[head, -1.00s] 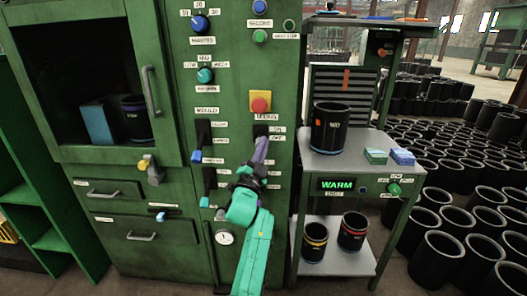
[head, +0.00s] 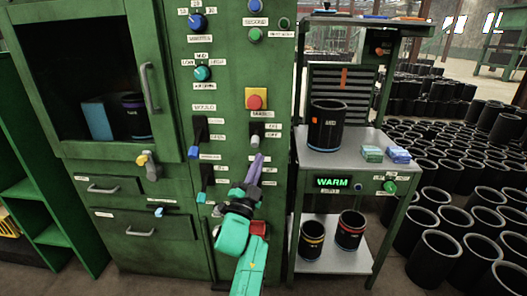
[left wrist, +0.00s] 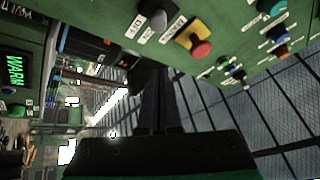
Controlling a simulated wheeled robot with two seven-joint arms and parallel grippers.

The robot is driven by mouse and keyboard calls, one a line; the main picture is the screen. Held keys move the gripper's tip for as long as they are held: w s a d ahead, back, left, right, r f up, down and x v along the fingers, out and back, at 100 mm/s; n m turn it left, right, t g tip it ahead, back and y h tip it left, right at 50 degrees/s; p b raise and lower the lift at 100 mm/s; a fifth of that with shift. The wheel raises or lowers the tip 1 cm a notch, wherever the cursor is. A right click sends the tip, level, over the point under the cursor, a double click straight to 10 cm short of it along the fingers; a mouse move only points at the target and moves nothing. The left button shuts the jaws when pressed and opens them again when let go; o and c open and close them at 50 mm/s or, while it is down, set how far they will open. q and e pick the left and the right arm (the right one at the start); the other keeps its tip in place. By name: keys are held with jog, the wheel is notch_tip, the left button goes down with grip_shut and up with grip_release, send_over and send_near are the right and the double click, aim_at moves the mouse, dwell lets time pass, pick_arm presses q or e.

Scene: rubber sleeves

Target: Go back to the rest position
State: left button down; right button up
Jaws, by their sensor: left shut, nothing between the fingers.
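My left gripper (head: 257,163) is in front of the green machine's control panel (head: 230,115), below the red button (head: 254,102) and near a switch slot (head: 257,133). Its slim purple-grey fingers are shut together with nothing between them. I cannot tell from the head view whether the fingertips touch the panel. In the left wrist view the dark fingers (left wrist: 158,107) lie side by side, and the red button (left wrist: 201,49) shows beyond them. My right gripper is not in view.
A grey bench (head: 350,150) stands right of the machine, with a black sleeve (head: 327,127) and small blocks on top. Two more sleeves stand on its lower shelf (head: 335,262). Many black sleeves (head: 438,258) cover the floor at right. A green shelf (head: 45,200) is at left.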

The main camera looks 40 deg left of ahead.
pick_arm(q)
jog(key=shift+s+d+f, duration=0.1)
jog(key=shift+s+d, duration=0.15)
jog(key=shift+s, duration=0.05)
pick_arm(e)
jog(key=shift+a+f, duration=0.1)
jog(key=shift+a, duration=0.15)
pick_arm(q)
jog(key=shift+a, duration=0.1)
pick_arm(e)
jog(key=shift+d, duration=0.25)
